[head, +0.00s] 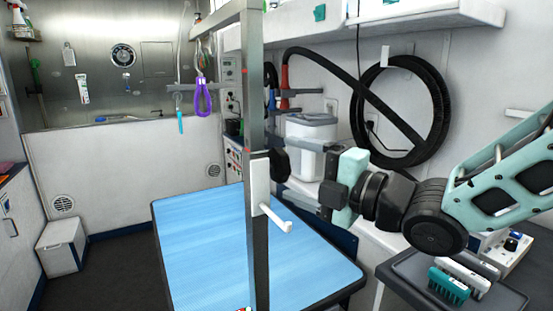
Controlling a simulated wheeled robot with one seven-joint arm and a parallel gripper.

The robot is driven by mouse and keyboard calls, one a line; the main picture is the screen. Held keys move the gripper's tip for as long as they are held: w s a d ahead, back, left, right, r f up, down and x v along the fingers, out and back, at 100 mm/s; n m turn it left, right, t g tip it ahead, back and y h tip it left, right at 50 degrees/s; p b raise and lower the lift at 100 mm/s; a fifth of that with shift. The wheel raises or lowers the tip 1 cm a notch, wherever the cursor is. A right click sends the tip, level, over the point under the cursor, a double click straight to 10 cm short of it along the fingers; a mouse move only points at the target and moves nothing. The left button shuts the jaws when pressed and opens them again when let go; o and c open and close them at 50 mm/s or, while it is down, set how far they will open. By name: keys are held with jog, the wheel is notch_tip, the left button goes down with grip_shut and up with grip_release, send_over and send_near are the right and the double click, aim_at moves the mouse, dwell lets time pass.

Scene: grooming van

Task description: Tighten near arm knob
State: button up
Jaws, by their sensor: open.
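The grey metal post (256,110) of the grooming arm stands upright in front of the blue table. A pale clamp block (260,180) sits on the post, with a white lever (275,219) sticking out low on its right. A black knob (281,164) is on the right side of the post at the block's height; I take it as the near arm knob. My gripper (316,170) comes in from the right, at about the knob's height. Its jaws are open and empty, pointing left toward the knob, with a visible gap between. How tight the knob is cannot be seen.
A white-lidded bin (311,140) stands behind my gripper, and a coiled black hose (436,110) hangs on the wall. A dark tray (405,275) with brushes (448,285) is at lower right.

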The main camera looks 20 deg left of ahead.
aim_at(290, 169)
jog(key=x, duration=0.5)
jog(key=shift+p, duration=0.35)
jog(key=shift+d, duration=0.1)
jog(key=c, duration=1)
